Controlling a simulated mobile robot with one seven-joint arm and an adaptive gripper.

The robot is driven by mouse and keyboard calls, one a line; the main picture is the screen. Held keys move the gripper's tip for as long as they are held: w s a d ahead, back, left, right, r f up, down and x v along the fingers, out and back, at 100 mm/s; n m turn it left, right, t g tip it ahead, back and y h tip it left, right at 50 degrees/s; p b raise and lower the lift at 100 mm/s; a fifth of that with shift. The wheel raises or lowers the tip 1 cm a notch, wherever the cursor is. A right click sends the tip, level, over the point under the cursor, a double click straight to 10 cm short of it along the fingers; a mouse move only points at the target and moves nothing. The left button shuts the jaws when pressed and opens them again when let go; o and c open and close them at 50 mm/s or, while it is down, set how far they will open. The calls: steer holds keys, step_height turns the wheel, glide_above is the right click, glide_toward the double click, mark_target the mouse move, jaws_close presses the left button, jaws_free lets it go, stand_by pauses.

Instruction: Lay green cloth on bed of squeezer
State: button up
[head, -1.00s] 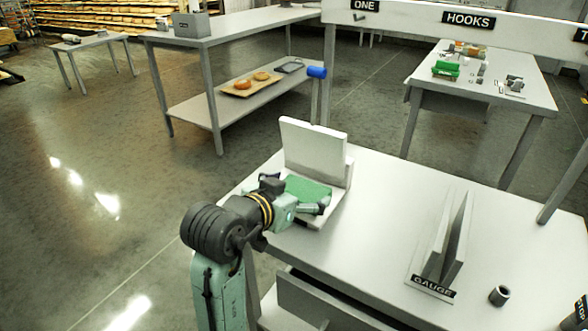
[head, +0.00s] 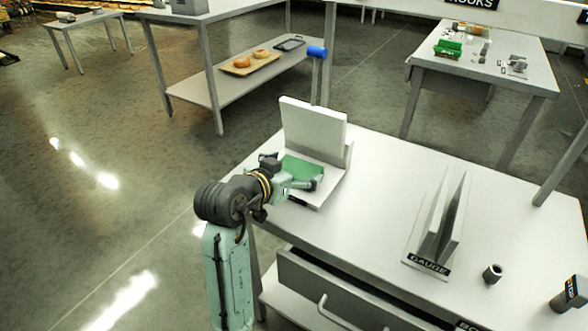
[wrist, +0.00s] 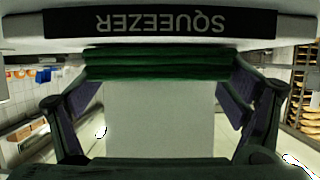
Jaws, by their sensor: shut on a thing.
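The squeezer (head: 313,125) stands at the table's left corner, with a white upright plate, a low bed and a blue-tipped lever (head: 317,52). The green cloth (head: 303,168) is at the bed in front of the plate. My gripper (head: 298,184) reaches in from the left and is shut on the cloth. In the wrist view the folded cloth (wrist: 160,64) spans between my two fingers, with the white bed (wrist: 160,120) beside it and the upside-down SQUEEZER label (wrist: 160,22) close by. I cannot tell whether the cloth's underside touches the bed.
The gauge (head: 440,225), with two upright plates, stands right of the squeezer. A small dark cup (head: 492,273) is near the right. A drawer (head: 340,290) shows below the table's front edge. The tabletop between squeezer and gauge is clear.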

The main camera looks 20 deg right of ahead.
steer(key=o, duration=0.8)
steer(key=shift+f, duration=0.1)
steer(key=shift+r, duration=0.25)
steer(key=b+v, duration=0.1)
steer(key=v, duration=1.1)
